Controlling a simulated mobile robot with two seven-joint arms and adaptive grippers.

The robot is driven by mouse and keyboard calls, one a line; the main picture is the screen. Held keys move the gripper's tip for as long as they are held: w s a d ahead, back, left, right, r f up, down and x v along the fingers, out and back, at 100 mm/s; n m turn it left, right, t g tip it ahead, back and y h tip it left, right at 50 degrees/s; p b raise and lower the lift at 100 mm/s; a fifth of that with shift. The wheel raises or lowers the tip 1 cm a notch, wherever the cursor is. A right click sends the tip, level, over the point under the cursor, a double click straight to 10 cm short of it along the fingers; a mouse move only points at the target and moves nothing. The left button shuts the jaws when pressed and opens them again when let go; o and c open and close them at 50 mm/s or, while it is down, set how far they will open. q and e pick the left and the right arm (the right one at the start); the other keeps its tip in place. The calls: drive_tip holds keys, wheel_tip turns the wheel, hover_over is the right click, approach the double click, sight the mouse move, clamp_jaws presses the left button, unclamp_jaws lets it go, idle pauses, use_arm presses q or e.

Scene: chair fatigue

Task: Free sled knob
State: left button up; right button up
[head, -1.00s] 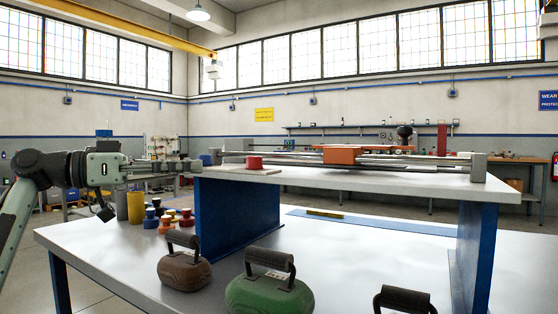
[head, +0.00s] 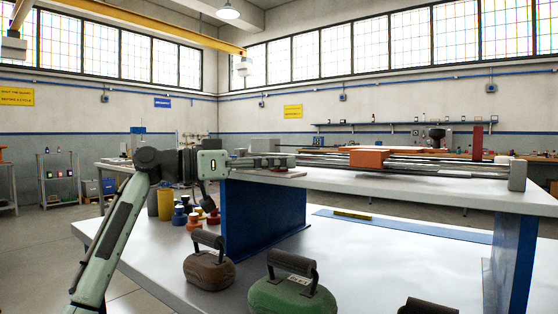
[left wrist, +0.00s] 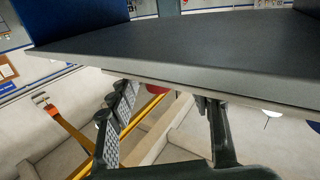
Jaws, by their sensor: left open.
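An orange sled block (head: 368,158) sits on metal rails on the raised grey shelf (head: 400,186). A dark round knob (head: 437,133) shows behind the rails; I cannot tell whether it is fixed to the sled. My left gripper (head: 285,161) is level with the shelf's left end and in front of where the red knob stood. In the left wrist view my left gripper (left wrist: 164,94) is open, with its fingers apart. A red piece (left wrist: 157,90), probably the red knob, shows partly between them at the shelf edge; contact cannot be told. My right gripper is out of view.
Blue uprights (head: 262,218) carry the shelf above a white table. Weights with black handles, one brown (head: 209,270) and one green (head: 292,297), stand at the table's front. Several coloured knobs (head: 190,217) and a yellow cylinder (head: 165,204) stand left of the upright.

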use_arm(q)
drive_tip(key=shift+w+d, duration=0.2)
drive_tip(key=shift+d, duration=0.2)
drive_tip(key=shift+c, duration=0.3)
clamp_jaws()
